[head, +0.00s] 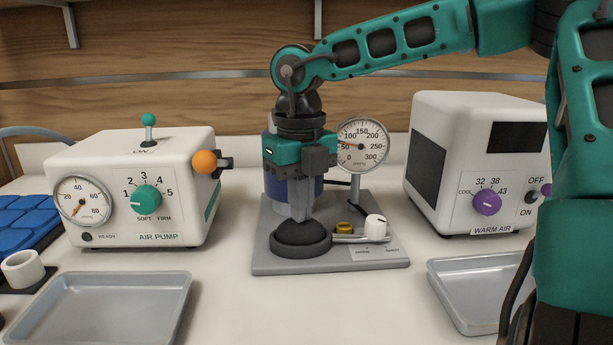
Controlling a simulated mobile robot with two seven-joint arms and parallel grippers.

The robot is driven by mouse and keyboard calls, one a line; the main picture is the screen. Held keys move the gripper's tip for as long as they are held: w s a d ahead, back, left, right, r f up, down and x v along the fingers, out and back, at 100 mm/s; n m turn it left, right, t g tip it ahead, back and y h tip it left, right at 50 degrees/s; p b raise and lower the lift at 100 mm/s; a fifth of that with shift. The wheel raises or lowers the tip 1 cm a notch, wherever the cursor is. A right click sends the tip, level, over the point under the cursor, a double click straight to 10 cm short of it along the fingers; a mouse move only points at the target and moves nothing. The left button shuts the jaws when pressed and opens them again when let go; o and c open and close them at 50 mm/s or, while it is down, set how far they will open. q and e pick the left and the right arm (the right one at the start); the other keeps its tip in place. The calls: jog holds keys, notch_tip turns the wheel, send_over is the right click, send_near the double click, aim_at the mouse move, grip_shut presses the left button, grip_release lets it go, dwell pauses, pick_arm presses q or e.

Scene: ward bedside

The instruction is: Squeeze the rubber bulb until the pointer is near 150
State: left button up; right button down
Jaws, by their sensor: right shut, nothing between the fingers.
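The black rubber bulb (301,238) sits in a dark round holder at the front of a grey base plate (275,264). The round white gauge (362,146) stands on a post at the back of that plate. Its red pointer lies to the left, close to the 50 mark. My right gripper (302,216) points straight down with its fingers shut together and holds nothing. Its fingertips are at the top of the bulb and appear to touch it; how far the bulb is pressed in, I cannot tell. My left gripper is out of view.
A white knob (375,227) and a brass button (344,227) are right of the bulb. The air pump (180,180) is left, the warm air unit (455,150) right. Grey trays (110,300) lie at both front sides.

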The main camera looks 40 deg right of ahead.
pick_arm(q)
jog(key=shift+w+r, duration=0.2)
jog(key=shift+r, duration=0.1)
pick_arm(e)
jog(key=shift+r, duration=0.55)
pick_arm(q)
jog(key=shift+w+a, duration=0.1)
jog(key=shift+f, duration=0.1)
pick_arm(e)
jog(key=shift+f, duration=0.1)
